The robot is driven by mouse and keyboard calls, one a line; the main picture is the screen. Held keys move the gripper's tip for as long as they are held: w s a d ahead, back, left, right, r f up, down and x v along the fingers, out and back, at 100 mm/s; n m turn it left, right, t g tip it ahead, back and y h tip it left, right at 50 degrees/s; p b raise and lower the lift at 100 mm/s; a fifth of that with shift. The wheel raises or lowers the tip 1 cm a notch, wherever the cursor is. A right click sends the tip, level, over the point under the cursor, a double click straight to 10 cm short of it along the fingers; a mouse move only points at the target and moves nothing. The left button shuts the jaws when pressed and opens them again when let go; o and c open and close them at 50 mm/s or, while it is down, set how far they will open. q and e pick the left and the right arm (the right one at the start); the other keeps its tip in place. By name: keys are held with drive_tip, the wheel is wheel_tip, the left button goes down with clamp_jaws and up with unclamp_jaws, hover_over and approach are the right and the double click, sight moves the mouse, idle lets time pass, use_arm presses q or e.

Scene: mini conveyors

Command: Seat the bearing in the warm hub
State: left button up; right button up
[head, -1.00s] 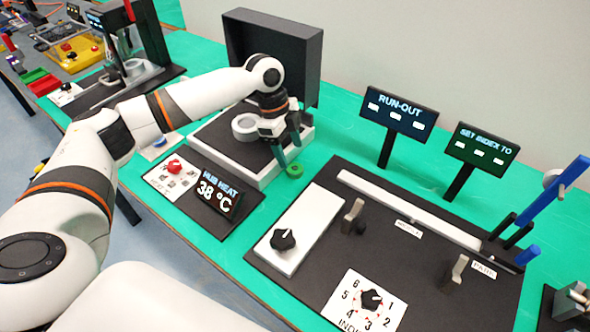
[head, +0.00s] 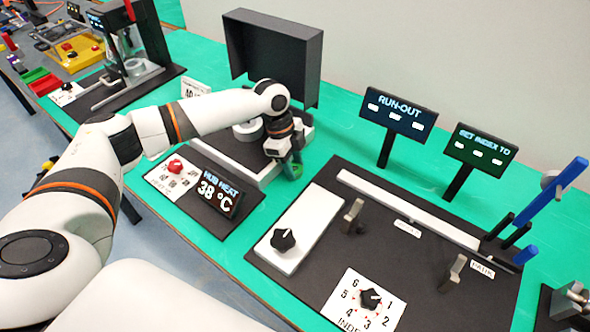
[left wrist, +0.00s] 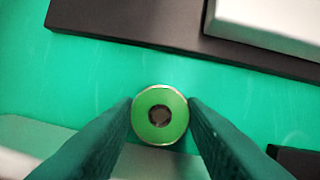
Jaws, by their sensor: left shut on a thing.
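The bearing is a small green ring (left wrist: 142,118) with a metallic rim and a dark centre hole. In the left wrist view it sits between the fingertips of my left gripper (left wrist: 160,106), which is shut on it. In the head view my left gripper (head: 292,171) points down at the green table, just right of the heater tray, and mostly hides the bearing. The hub appears to be the pale grey ring (head: 243,132) on the dark top of the tray (head: 263,178), partly behind my arm. The hub heat display (head: 220,192) reads 38 °C. My right gripper is out of view.
A black upright shield (head: 270,50) stands behind the tray. A red-knobbed panel (head: 172,173) lies in front. To the right is a dark fixture board (head: 400,255) with dials and posts.

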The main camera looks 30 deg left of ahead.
sight(294, 168)
use_arm(q)
wheel_tip(294, 168, up, 10)
drive_tip(key=s+d+r+n+t+y, duration=0.2)
drive_tip(key=s+d+n, duration=0.5)
drive_tip(key=s+n, duration=0.5)
drive_tip(key=n+t+y, duration=0.1)
drive_tip(key=n, duration=0.4)
drive_tip(key=shift+d+r, duration=0.3)
drive_tip(key=shift+d, duration=0.05)
